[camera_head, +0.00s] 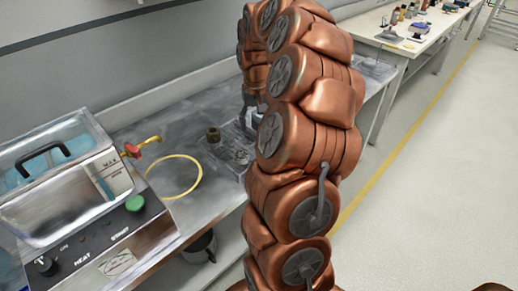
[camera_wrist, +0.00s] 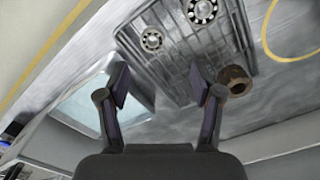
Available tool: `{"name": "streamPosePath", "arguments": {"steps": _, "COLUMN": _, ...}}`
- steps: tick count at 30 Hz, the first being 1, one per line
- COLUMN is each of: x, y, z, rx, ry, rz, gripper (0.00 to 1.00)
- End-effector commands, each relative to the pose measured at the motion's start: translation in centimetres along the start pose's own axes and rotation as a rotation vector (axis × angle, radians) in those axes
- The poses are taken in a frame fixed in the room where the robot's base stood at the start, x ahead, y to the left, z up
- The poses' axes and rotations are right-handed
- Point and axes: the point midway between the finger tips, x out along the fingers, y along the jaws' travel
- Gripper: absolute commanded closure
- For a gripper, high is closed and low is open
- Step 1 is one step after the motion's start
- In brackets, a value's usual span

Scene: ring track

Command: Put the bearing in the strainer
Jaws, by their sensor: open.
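Two round metal bearings lie on a dark ribbed tray (camera_wrist: 178,70) in the wrist view: a larger bearing (camera_wrist: 203,10) at the top edge and a smaller bearing (camera_wrist: 152,40) left of it. The tray (camera_head: 225,162) also shows in the head view, partly behind my arm. My gripper (camera_wrist: 160,82) is open and empty; the tray shows between its fingers, with both bearings beyond the fingertips. In the head view my arm hides most of the gripper. I cannot clearly identify a strainer in either view.
A pale-bottomed basin (camera_wrist: 100,97) is at left in the wrist view. A heated tank (camera_head: 58,185) and a yellow loop (camera_head: 174,177) are on the bench. The floor at right is clear.

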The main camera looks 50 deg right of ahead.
Motion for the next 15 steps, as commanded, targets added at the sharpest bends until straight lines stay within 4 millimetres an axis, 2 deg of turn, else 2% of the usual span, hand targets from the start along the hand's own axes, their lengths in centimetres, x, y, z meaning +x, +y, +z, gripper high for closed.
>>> {"name": "streamPosePath", "arguments": {"steps": 15, "x": 3.9, "y": 0.7, "z": 0.0, "rx": 0.009, "ry": -0.001, "rz": -0.001, "gripper": 0.34}}
